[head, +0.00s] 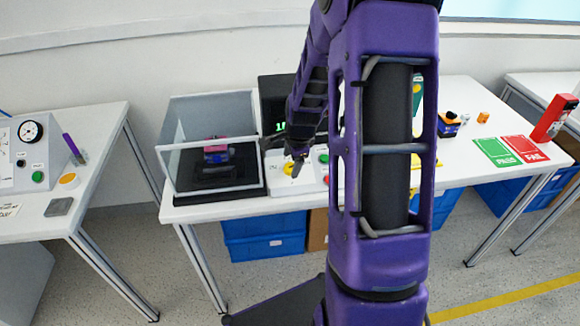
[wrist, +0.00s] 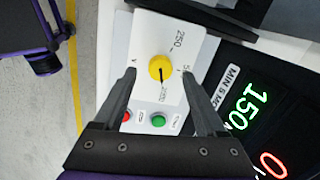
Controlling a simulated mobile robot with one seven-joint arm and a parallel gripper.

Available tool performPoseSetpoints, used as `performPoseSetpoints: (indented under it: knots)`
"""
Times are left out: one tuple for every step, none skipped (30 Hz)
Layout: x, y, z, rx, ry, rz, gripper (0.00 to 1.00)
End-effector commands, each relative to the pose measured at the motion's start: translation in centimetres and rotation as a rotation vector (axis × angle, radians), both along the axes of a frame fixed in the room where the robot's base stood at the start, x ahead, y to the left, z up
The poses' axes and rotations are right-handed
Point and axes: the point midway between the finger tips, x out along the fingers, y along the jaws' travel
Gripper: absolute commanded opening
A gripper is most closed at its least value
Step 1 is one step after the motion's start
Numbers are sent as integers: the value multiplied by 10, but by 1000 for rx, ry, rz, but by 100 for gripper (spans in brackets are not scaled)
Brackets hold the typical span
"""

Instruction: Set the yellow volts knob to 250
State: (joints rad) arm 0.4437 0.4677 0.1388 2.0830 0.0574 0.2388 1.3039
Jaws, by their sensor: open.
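The yellow volts knob (wrist: 161,66) sits on a white panel (wrist: 150,30) in the wrist view. Its dark pointer line runs from its middle towards the bottom of the picture, to a small label that seems to read 1000. The 250 label (wrist: 179,40) is up and right of the knob; another label starting with 5 is to its right, partly covered by a finger. My gripper (wrist: 159,74) is open, with one finger on each side of the knob and visible gaps between. In the head view the knob (head: 291,169) shows beside my gripper (head: 299,164).
A red button (wrist: 126,116) and a green button (wrist: 158,120) are on the panel below the knob. A black display (wrist: 260,120) with green and red digits stands right of it. A clear-walled box (head: 210,145) stands left of the panel on the white bench.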

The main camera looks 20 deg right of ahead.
Motion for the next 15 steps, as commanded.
performPoseSetpoints:
  knots:
    - [3,0,-9,1,3,0,74]
    - [4,0,-12,1,2,0,74]
    - [6,0,-16,1,2,0,74]
    - [7,0,-18,1,1,0,74]
    - [8,-1,-20,0,1,0,74]
    - [9,-1,-23,0,1,0,74]
    - [9,-1,-24,0,1,1,74]
    - [10,-1,-25,0,1,1,74]
    - [10,-1,-26,0,0,1,74]
    - [10,-1,-26,0,0,1,74]
    - [10,-1,-26,0,0,1,74]
    - [11,-1,-26,0,-1,1,74]
    - [11,-1,-26,0,-1,1,74]
    - [11,-1,-26,0,-1,1,74]
    - [10,-1,-26,0,-1,1,74]
